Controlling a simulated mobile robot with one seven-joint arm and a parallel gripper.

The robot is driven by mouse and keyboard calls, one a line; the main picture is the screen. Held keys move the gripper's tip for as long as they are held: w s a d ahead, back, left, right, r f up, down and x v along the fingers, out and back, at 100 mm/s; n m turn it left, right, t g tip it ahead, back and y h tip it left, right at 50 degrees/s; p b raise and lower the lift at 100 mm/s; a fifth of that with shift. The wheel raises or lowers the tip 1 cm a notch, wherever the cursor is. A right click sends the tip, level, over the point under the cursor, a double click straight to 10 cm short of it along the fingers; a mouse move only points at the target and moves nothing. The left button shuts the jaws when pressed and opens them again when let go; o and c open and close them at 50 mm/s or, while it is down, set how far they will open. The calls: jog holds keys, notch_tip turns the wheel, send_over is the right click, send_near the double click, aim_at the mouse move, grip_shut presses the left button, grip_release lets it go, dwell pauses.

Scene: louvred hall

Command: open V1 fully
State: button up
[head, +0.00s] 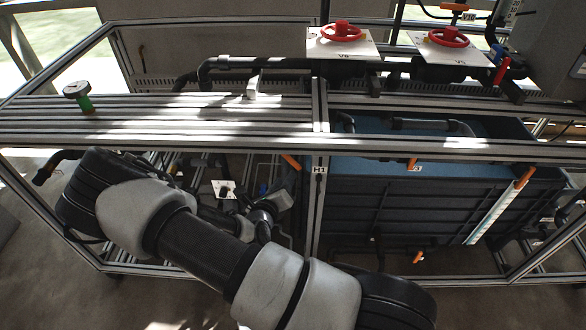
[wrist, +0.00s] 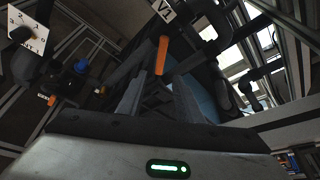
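In the wrist view a white label reading V1 (wrist: 163,10) sits at the top, partly cut off. Just below it is an orange lever handle (wrist: 161,56), standing nearly upright in the picture. My gripper (wrist: 160,92) shows there with its two dark fingers apart, and the orange handle appears beyond and between their tips. I see no contact with it. In the head view an orange handle (head: 291,161) beside the frame post is probably the same one. My arm crosses the lower part of that view, and I cannot clearly make out the gripper there.
Red handwheels (head: 342,31) (head: 447,36) stand on white plates at the back. A dark tank (head: 400,205) fills the right bay, with more orange handles. Metal frame posts and rails (head: 317,180), pipes and a small white plate (head: 223,189) crowd the left bay.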

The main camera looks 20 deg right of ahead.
aim_at(294, 165)
jog(key=b+x, duration=0.2)
jog(key=x, duration=0.8)
jog(key=shift+w+d, duration=0.1)
grip_shut()
